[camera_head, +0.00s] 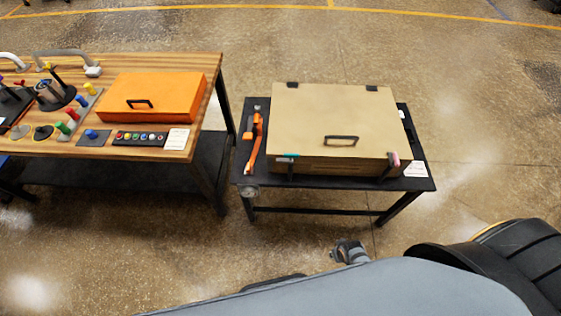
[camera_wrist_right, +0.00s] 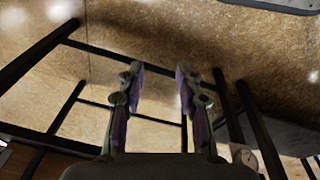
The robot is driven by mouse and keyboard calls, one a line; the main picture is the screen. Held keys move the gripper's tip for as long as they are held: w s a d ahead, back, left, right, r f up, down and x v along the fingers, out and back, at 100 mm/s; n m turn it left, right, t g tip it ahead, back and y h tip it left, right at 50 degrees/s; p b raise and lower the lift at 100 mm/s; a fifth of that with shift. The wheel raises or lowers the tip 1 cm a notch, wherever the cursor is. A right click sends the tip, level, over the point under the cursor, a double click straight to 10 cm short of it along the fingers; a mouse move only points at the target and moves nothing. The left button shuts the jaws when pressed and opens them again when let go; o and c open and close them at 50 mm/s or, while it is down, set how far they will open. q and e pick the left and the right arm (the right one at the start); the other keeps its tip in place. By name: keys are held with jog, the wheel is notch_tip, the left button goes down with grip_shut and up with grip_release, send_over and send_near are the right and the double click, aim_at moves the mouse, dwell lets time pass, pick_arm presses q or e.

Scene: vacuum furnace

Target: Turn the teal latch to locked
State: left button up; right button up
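The teal latch (camera_head: 287,158) is a small piece at the front left edge of the tan box (camera_head: 330,118), just under its shut lid. Whether it is locked is too small to tell. A pink latch (camera_head: 395,160) sits at the box's front right corner. My right gripper (camera_head: 349,251) shows low in the head view, in front of the black table and clear of the latches. In the right wrist view its two fingers (camera_wrist_right: 160,95) stand apart with nothing between them. My left gripper is not in view.
The black table (camera_head: 262,186) also bears an orange tool (camera_head: 256,142) and a white card (camera_head: 415,169). A round gauge (camera_head: 250,191) is at its front left; it shows in the wrist view (camera_wrist_right: 243,156). A wooden bench (camera_head: 190,62) with an orange case (camera_head: 152,97) stands left.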

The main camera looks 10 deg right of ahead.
jog(key=w+r, duration=0.4)
notch_tip(320, 180, up, 30)
jog(key=r+n+g+y+b, duration=0.1)
jog(key=n+g+b, duration=0.15)
jog(key=n, duration=1.25)
send_over(291, 154)
jog(key=shift+t, duration=0.25)
notch_tip(291, 154, down, 11)
jog(key=shift+d, duration=0.1)
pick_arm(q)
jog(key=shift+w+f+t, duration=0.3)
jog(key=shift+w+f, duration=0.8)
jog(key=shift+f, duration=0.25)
pick_arm(e)
grip_shut()
